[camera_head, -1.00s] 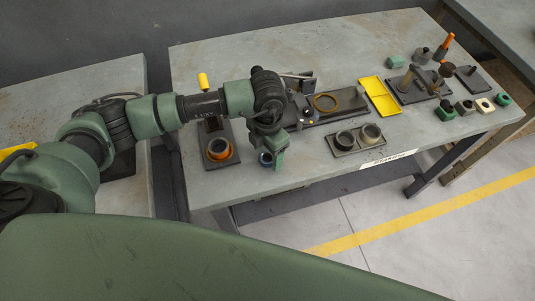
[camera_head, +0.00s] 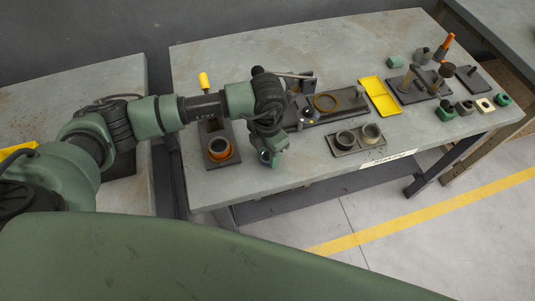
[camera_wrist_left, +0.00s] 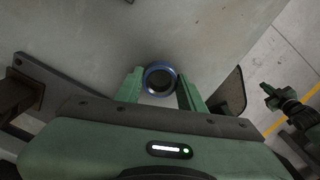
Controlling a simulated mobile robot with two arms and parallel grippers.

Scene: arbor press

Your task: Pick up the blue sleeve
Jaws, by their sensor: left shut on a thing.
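The blue sleeve (camera_wrist_left: 160,79) is a short ring with a dark bore. In the left wrist view it sits between the two green fingers of my left gripper (camera_wrist_left: 161,88), which is shut on it. In the head view the left gripper (camera_head: 269,156) is over the near part of the table, and the blue sleeve (camera_head: 265,156) shows only in small part at its fingertips. I cannot tell whether the sleeve touches the table.
The grey table (camera_head: 225,185) has free room around the gripper. To the left stands a dark press base with an orange ring (camera_head: 219,149).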

